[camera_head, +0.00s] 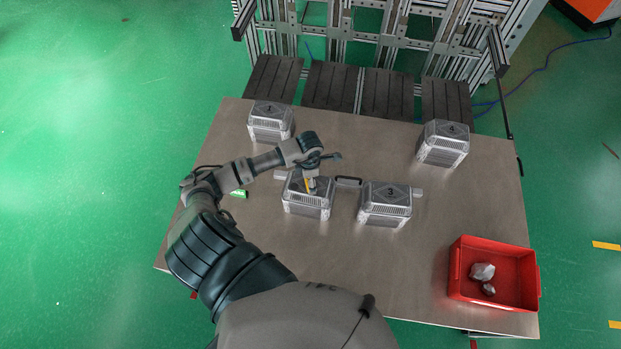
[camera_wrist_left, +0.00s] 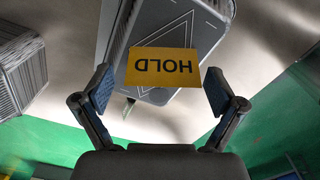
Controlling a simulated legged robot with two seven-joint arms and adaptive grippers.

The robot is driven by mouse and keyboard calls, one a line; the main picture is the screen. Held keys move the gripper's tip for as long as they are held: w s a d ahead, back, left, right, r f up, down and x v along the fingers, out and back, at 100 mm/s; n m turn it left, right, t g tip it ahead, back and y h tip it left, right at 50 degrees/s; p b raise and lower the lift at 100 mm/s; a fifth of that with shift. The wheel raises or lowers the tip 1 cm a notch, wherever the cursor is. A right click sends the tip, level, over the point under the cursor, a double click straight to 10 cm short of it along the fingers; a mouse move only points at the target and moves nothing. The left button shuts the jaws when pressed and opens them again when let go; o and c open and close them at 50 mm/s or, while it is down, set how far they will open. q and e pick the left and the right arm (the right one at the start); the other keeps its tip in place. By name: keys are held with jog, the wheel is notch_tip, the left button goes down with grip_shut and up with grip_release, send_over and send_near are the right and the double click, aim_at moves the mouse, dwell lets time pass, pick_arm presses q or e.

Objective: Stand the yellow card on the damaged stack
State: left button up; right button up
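The yellow card (camera_head: 308,184) is at the top of the middle silver tray stack (camera_head: 308,207), under my left gripper (camera_head: 313,178). In the left wrist view the yellow card (camera_wrist_left: 162,67) reads HOLD upside down, in front of the grey stack top (camera_wrist_left: 190,20). The left gripper's fingers (camera_wrist_left: 158,90) are spread wide, with gaps on both sides of the card. Whether the card's lower edge rests on the stack is hard to tell. Part of the stack's top is hidden by the gripper. No damage is clear on it. My right gripper is out of view.
Other silver stacks stand marked 1 (camera_head: 270,122), 3 (camera_head: 385,205) and one at the right (camera_head: 443,145). A red bin (camera_head: 495,305) holds crumpled silver pieces (camera_head: 483,271). The table's front middle is clear.

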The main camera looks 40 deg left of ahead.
pick_arm(q)
jog(key=shift+a, duration=0.3)
jog(key=r, duration=0.2)
jog(key=shift+w+d+r, duration=0.1)
jog(key=shift+d+r, duration=0.1)
jog(key=shift+r, duration=0.15)
notch_tip(320, 180, up, 10)
jog(key=shift+f+p, duration=0.2)
jog(key=shift+p, duration=0.1)
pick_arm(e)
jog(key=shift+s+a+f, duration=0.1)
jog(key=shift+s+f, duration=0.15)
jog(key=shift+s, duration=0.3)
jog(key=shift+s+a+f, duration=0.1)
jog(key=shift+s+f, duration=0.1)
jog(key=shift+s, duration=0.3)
